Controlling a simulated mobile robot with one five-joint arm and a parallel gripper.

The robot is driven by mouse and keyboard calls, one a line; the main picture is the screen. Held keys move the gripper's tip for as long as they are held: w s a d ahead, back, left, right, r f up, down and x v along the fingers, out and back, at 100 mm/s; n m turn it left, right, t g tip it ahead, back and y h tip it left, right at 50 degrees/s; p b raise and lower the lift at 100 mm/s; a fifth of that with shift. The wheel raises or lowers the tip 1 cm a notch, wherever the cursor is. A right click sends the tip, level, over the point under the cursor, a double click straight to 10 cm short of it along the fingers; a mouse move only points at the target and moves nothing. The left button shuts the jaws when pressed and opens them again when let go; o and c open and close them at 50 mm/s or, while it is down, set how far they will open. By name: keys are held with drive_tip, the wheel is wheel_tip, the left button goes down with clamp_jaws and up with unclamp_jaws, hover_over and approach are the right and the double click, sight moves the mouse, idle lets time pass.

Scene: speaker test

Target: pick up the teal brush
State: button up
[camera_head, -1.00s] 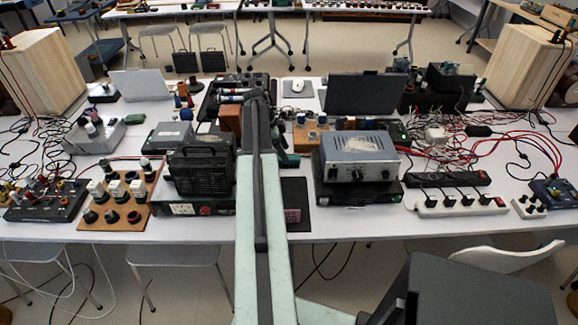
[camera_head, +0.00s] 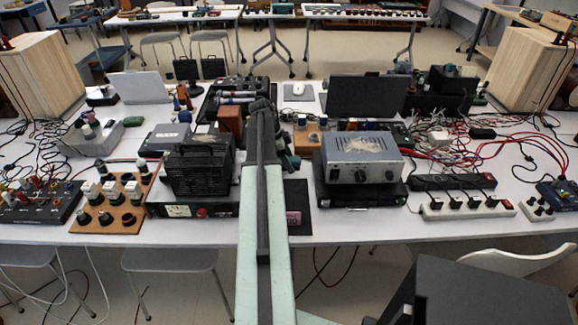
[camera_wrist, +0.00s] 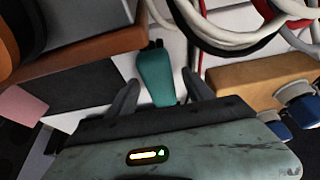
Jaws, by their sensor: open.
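The teal brush (camera_wrist: 157,76) lies on the white table in the wrist view, with a dark narrow end pointing away from me. My gripper (camera_wrist: 160,82) is open, with one dark finger on each side of the brush's near part. Both fingers look apart from the brush, and I cannot tell their height above the table. In the head view my arm covers the middle of the table, and I cannot make out the brush there.
In the wrist view, white and red cables (camera_wrist: 235,28) lie beyond the right finger. A tan block with blue knobs (camera_wrist: 262,80) is at right and a brown box (camera_wrist: 95,45) at left. In the head view, a grey metal box (camera_head: 360,158) stands right of my arm.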

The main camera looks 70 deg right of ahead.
clamp_jaws()
wheel_tip(320, 180, up, 11)
drive_tip(key=p, duration=1)
drive_tip(key=shift+f+p, duration=0.1)
drive_tip(key=shift+p, duration=0.3)
drive_tip(key=shift+f, duration=0.1)
